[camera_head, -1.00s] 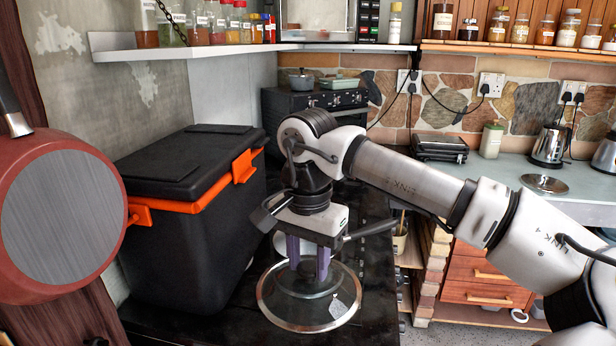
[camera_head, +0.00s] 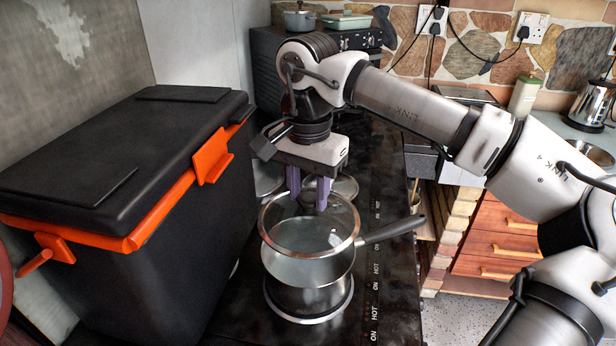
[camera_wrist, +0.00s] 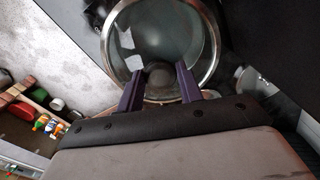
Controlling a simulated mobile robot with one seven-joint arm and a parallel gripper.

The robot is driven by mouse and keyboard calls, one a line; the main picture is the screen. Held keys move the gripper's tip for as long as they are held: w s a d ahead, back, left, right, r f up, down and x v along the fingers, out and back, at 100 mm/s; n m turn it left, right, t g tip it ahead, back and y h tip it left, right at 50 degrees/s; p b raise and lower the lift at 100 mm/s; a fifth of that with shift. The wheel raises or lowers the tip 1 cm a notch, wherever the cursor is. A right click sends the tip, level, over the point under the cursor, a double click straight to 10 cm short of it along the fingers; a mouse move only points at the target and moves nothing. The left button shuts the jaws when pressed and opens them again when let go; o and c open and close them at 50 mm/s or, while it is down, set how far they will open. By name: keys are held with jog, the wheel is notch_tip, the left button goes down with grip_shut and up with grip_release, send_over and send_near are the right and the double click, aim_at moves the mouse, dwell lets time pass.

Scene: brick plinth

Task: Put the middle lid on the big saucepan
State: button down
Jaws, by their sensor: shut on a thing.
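My gripper (camera_head: 308,200) is shut on the knob of a round glass lid (camera_head: 310,232) with a metal rim. In the wrist view my gripper (camera_wrist: 160,76) has its two purple fingers either side of the dark knob, and the lid (camera_wrist: 178,40) fills the upper middle. A shiny metal saucepan (camera_head: 308,268) is directly under the lid in the head view, its dark handle (camera_head: 395,231) pointing right. The pan's inside shows only through the glass.
A black cool box (camera_head: 130,180) with orange latches stands close on the left. Round metal-rimmed things (camera_head: 345,187) lie behind the pan on the dark hob (camera_head: 385,290). A black oven (camera_head: 270,70) stands at the back, and drawers (camera_head: 495,240) are at the right.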

aim_at(308, 218)
jog(key=shift+s+f+b, duration=0.15)
jog(key=shift+f+b, duration=0.35)
jog(key=shift+f, duration=0.15)
jog(key=shift+f+b, duration=0.95)
jog(key=shift+f, duration=0.35)
jog(key=shift+f+b, duration=0.7)
jog(key=shift+f, duration=0.2)
jog(key=shift+f+b, duration=0.45)
jog(key=shift+f, duration=0.15)
jog(key=c, duration=0.8)
grip_release()
jog(key=shift+c, duration=0.2)
notch_tip(308, 218, up, 14)
jog(key=shift+s+f+b, duration=0.1)
jog(key=shift+b, duration=0.4)
